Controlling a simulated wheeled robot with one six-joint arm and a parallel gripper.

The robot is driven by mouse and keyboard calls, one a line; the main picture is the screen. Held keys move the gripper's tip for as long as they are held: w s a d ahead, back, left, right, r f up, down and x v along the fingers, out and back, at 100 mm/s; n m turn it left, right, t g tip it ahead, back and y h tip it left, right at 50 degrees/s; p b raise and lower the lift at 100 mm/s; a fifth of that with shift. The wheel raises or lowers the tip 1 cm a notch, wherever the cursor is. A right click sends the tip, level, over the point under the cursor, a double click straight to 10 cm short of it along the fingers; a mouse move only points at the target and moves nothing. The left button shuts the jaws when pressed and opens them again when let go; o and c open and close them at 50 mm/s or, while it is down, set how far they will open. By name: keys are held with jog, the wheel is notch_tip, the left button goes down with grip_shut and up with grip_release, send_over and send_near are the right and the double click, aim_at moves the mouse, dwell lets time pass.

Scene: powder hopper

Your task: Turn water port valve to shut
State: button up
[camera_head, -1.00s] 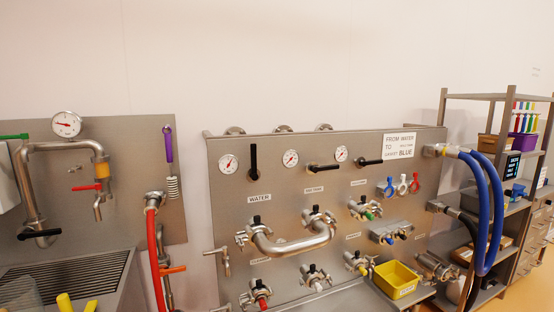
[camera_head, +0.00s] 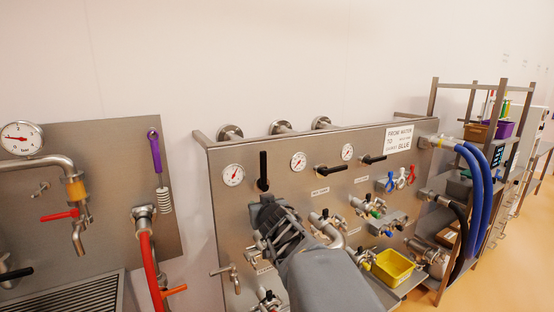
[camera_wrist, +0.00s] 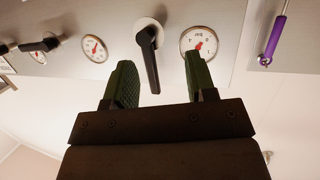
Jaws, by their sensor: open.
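The water port valve has a black lever handle (camera_head: 263,170) that stands vertical on the steel panel (camera_head: 225,205), just right of a round gauge (camera_head: 233,175). My gripper (camera_head: 264,207) is in front of the panel, just below the handle in the head view, and covers the WATER label. In the wrist view the handle (camera_wrist: 151,62) points down the picture between my two green fingers (camera_wrist: 160,80). The fingers are open, with a gap on each side of the handle; I see no contact. How far the fingertips are from it in depth is unclear.
Two other black levers (camera_head: 330,169) (camera_head: 373,160) lie about horizontal further right. A steel pipe and port fittings (camera_head: 322,220) sit below, partly behind my arm. A yellow bin (camera_head: 392,268) and blue hoses (camera_head: 474,200) are to the right. A red hose (camera_head: 150,270) hangs at left.

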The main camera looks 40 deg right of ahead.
aim_at(265, 164)
jog(key=w+d+r+n+t+y+p, duration=0.2)
jog(key=d+r+t+y+p, duration=0.15)
jog(key=d+r, duration=0.35)
jog(key=shift+h, duration=0.25)
jog(key=w, duration=0.4)
jog(key=w+r, duration=0.1)
jog(key=w, duration=0.1)
jog(key=shift+w+d+b, duration=0.1)
jog(key=shift+w+b, duration=0.2)
jog(key=shift+w, duration=0.1)
jog(key=shift+w+d, duration=0.15)
jog(key=shift+w, duration=0.8)
